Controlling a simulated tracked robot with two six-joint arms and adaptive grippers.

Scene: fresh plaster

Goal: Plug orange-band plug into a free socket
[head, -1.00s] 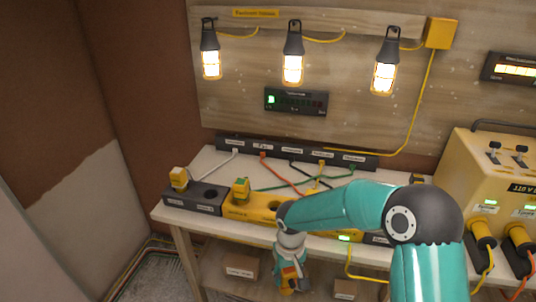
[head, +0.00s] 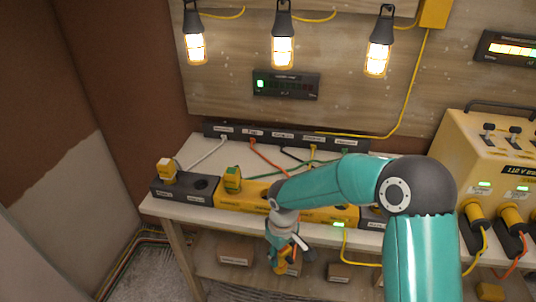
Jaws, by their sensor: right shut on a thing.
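My right gripper (head: 283,252) hangs in front of the bench's front edge, below the top. It is shut on a small yellow and orange thing (head: 278,264), apparently the orange-band plug, mostly hidden by the fingers. A yellow socket strip (head: 285,208) lies along the front of the bench, partly behind my right arm. A yellow plug with a green band (head: 232,178) stands in its left end. A dark socket block (head: 181,191) to its left carries another yellow plug (head: 167,168) and a dark open socket (head: 200,184). My left gripper is out of view.
The bench top (head: 200,152) carries a dark rear strip (head: 288,138) with several coloured leads. A yellow power box (head: 490,160) stands at the right. Small boxes sit on the lower shelf (head: 212,262). Lit lamps (head: 283,52) hang on the board above.

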